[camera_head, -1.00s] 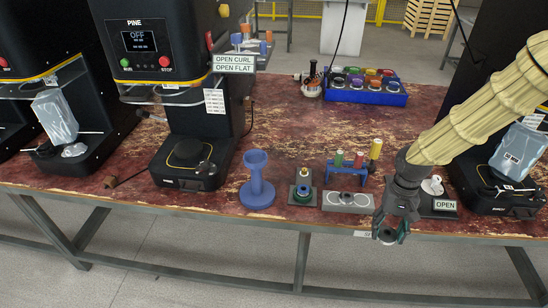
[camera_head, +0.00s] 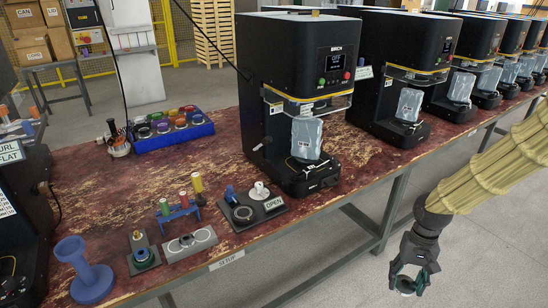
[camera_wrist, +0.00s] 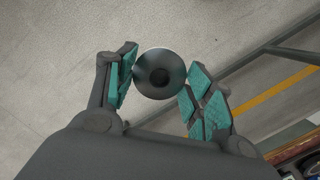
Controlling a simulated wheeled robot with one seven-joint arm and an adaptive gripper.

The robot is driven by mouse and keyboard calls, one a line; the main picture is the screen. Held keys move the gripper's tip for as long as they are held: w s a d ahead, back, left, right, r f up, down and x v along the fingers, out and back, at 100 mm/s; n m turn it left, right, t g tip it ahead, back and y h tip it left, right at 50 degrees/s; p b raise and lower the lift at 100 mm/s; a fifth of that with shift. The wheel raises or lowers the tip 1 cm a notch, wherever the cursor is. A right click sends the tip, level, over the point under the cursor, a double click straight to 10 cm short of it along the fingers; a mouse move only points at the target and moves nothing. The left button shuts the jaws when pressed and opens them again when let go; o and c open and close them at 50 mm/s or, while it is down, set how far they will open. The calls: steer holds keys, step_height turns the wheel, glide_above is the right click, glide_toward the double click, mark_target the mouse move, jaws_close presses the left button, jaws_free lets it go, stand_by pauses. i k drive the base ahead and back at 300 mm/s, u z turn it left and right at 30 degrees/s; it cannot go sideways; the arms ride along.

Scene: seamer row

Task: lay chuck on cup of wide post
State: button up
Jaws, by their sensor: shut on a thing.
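My gripper (camera_head: 408,277) is shut on the chuck (camera_wrist: 160,74), a round dark grey disc with a black centre, seen between the teal finger pads in the wrist view. It hangs over the floor, in front of the bench, at the lower right of the head view. The blue post (camera_head: 88,278), with a flared cup (camera_head: 70,248) on top and a broad round base, stands upright at the bench's left front. The cup looks empty. It is far to the left of my gripper and is not in the wrist view.
Near the post are a green-ringed fixture (camera_head: 143,254), a grey plate (camera_head: 190,243), a rack of coloured pins (camera_head: 179,212) and a plate with an OPEN label (camera_head: 252,208). A blue tray (camera_head: 172,134) sits behind. Black seamers (camera_head: 300,100) line the bench. Floor beneath my gripper is clear.

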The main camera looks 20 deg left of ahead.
mark_target(70, 248)
steer(key=z, duration=1.55)
steer(key=k, duration=2.95)
steer(key=u, duration=1.95)
steer(key=i, duration=0.4)
